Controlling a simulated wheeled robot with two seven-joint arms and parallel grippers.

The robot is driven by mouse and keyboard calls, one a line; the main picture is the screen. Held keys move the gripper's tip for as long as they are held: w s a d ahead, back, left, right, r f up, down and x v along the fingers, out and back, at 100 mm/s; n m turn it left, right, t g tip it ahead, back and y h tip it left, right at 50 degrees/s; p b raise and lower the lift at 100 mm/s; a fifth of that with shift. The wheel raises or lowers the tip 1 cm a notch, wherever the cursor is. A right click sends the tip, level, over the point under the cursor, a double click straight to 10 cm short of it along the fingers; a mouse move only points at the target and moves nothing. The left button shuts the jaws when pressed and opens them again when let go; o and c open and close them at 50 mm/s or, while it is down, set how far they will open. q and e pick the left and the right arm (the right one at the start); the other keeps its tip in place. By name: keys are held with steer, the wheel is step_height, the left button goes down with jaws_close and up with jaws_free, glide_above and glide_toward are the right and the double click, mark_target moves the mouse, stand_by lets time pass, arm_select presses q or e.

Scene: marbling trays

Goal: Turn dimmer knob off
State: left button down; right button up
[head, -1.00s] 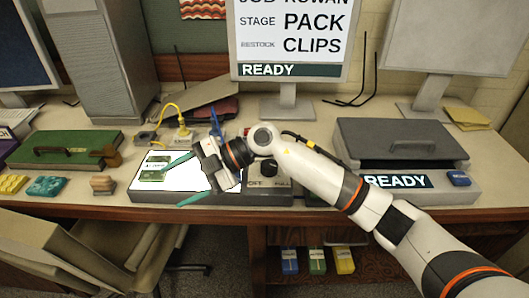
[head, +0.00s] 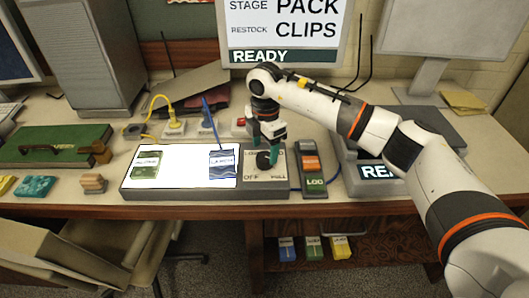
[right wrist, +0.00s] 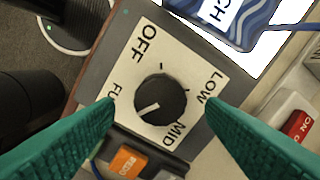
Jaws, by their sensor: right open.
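The black dimmer knob (head: 263,160) sits on a pale plate (head: 251,178) at the right end of the lit white light panel (head: 188,174). In the right wrist view the knob (right wrist: 160,101) is round, with a white pointer line towards the lower left, on the FULL side. OFF, LOW and MID are also printed around it. My right gripper (head: 269,142) points down over the knob. Its green fingers (right wrist: 159,104) are open, one on each side of the knob, with a visible gap. My left gripper is out of view.
A green packet (head: 146,165) and a blue packet (head: 222,164) lie on the panel. A grey switch box with an orange rocker (head: 310,163) stands just right of the knob. Plugs with yellow and blue cords stand behind. A grey-lidded case is further right.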

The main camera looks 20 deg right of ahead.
mark_target(264, 156)
steer(key=shift+f, duration=1.75)
steer(key=c, duration=1)
